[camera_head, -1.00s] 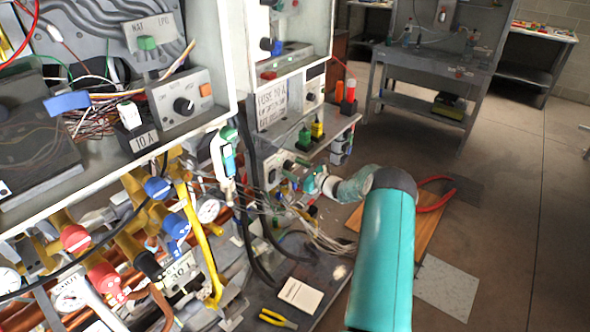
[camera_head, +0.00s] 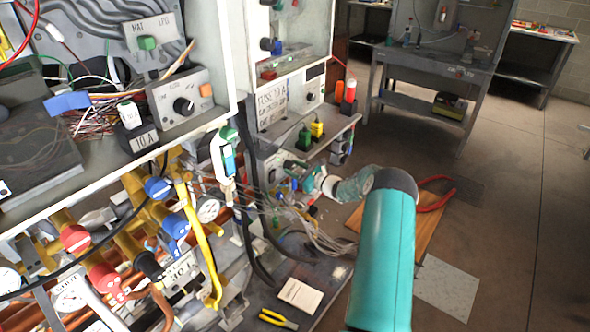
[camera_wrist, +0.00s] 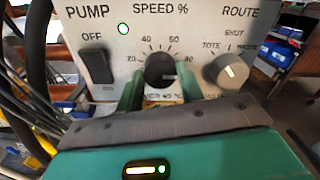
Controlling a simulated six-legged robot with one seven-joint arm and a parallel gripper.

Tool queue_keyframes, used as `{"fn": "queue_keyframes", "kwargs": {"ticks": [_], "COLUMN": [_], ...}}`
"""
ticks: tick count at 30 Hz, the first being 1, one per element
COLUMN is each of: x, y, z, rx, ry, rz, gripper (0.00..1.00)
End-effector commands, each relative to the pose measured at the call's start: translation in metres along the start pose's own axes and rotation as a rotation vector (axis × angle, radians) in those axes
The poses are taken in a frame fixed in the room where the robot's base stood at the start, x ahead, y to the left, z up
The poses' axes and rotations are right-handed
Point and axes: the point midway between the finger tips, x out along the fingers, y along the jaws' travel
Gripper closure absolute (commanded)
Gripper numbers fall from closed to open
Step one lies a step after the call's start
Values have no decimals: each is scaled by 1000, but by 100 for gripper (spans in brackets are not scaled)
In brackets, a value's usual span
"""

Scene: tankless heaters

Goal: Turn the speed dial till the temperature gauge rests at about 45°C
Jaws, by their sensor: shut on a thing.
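The black speed dial (camera_wrist: 158,66) sits under "SPEED %" on a pale panel in the wrist view. A light mark on it points roughly to the right. My gripper (camera_wrist: 161,82) has its two green fingers on either side of the dial and is shut on it. Part of the scale and the lettering below, ending near "45 °C", is hidden by my gripper. In the head view a round white gauge (camera_head: 208,210) stands among the pipes, and another gauge (camera_head: 70,299) is at lower left. I cannot tell which one shows temperature, and their readings are too small.
An OFF pump switch (camera_wrist: 97,67) is left of the dial and a grey route knob (camera_wrist: 226,71) is right. Loose wires (camera_head: 315,235) hang below my wrist. A shelf (camera_head: 335,132) with green and yellow plugs is close above.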

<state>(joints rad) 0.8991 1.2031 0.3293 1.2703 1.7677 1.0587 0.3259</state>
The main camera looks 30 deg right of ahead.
Motion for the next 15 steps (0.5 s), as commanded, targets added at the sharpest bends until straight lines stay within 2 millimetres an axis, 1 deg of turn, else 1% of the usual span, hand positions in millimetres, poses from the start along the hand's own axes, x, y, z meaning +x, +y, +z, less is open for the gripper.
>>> {"fn": "queue_keyframes", "kwargs": {"ticks": [8, 15], "x": [0, 0], "y": [-1, 0], "z": [0, 0], "rx": [-205, -433], "ry": [-1, 0], "rz": [-1, 0], "gripper": [86, 86]}}
